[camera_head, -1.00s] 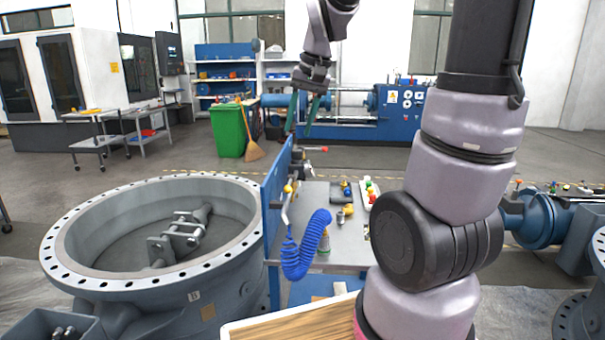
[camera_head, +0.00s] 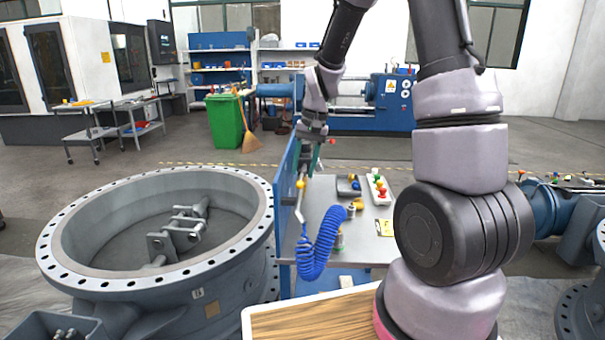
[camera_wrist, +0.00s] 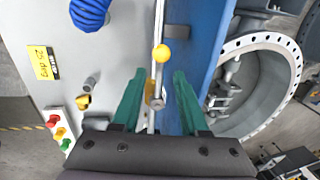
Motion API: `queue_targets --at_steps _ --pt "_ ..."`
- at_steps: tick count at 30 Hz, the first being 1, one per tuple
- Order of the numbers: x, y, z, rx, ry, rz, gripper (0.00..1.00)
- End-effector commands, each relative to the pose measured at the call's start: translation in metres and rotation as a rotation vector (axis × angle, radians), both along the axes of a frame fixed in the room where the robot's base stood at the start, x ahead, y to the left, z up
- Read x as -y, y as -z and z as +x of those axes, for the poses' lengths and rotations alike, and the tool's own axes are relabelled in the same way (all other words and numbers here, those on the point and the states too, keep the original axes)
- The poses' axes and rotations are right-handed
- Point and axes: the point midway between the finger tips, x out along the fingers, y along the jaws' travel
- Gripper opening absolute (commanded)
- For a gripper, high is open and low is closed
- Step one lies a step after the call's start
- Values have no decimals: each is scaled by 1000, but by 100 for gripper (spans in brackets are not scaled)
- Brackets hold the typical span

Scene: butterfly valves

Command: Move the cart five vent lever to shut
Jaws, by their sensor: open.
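The cart (camera_head: 352,239) has a grey top and an upright blue panel (camera_head: 286,195). A silver pipe (camera_wrist: 158,30) runs along the panel, with a yellow ball (camera_wrist: 161,53) on it; the ball also shows in the head view (camera_head: 300,184). A metal end with a bolt-like head (camera_wrist: 157,102) lies between my fingers. I cannot tell for sure which part is the vent lever. My gripper (camera_wrist: 159,78) is open, its two green fingers on either side of the pipe, with no clear contact. In the head view my gripper (camera_head: 309,168) points down beside the panel and partly hides the fittings.
A blue coiled hose (camera_head: 321,243) hangs at the cart's front. A box with red, yellow and green buttons (camera_wrist: 61,130) and a yellow tag (camera_wrist: 42,62) lie on the cart top. A large flanged valve body (camera_head: 130,275) stands close on the panel's left.

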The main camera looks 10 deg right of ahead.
Motion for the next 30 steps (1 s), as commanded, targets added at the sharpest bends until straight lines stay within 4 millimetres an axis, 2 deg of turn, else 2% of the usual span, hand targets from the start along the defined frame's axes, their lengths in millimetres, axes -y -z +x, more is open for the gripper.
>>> queue_targets --at_steps 3,6,15,17,18,19,30 --pt "-2 14 0 -2 0 0 43" --pt "-4 19 1 0 1 0 43" --pt "-4 21 1 1 0 0 43" --pt "-4 21 1 1 0 0 20" --pt "-4 20 1 1 0 0 5" --pt "-4 20 1 1 0 0 0" --pt "-4 20 1 1 0 0 0"
